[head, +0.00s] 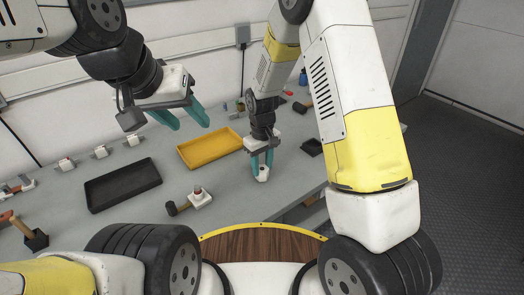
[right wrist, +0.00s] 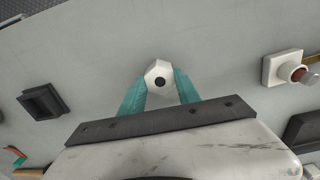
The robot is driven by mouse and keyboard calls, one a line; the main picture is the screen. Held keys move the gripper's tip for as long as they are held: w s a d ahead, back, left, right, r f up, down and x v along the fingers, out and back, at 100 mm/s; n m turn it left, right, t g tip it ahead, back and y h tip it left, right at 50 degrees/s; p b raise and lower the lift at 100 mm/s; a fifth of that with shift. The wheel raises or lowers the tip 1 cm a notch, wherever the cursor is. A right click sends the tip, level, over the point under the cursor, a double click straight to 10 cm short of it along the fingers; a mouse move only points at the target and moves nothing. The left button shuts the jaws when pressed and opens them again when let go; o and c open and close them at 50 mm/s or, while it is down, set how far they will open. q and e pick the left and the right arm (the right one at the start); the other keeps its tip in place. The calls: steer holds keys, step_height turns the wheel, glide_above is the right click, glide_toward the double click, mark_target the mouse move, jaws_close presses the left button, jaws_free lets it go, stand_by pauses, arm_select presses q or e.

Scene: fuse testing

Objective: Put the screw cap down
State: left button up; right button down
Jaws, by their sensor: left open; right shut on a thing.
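The white screw cap (right wrist: 159,79) has a faceted rim and a dark round hole in its middle. My right gripper (right wrist: 160,88) is shut on it, with one teal finger on each side. In the head view the cap (head: 262,174) shows small between the fingertips of the right gripper (head: 262,163), low over the grey table or touching it; I cannot tell which. My left gripper (head: 183,117) is open and empty, raised above the table at the left.
A yellow tray (head: 211,148) lies left of the right gripper, and a black tray (head: 123,185) further left. A white fuse base (head: 199,198) with a red part stands in front. A small black holder (head: 312,147) is at right. The table around the cap is clear.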

steer(key=shift+f, duration=0.3)
steer(key=c, duration=0.9)
jaws_free()
step_height(320, 180, up, 12)
step_height(320, 180, up, 13)
steer(key=m+t+y, duration=0.2)
steer(key=m, duration=0.1)
glide_above(262, 169)
steer(key=s+d, duration=0.7)
steer(key=d, duration=0.1)
steer(key=shift+s+d+r+m+t, duration=0.65)
steer(key=shift+s+d+r, duration=0.4)
steer(key=shift+s, duration=1.1)
steer(key=shift+s+d+r+m+t, duration=0.55)
steer(key=shift+s+d+r+t, duration=0.45)
steer(key=shift+s, duration=1.15)
steer(key=shift+s+d+r+m+t, duration=0.55)
steer(key=shift+s+d+r, duration=0.5)
steer(key=shift+s, duration=1.1)
steer(key=shift+a+r, duration=0.1)
steer(key=shift+a, duration=0.05)
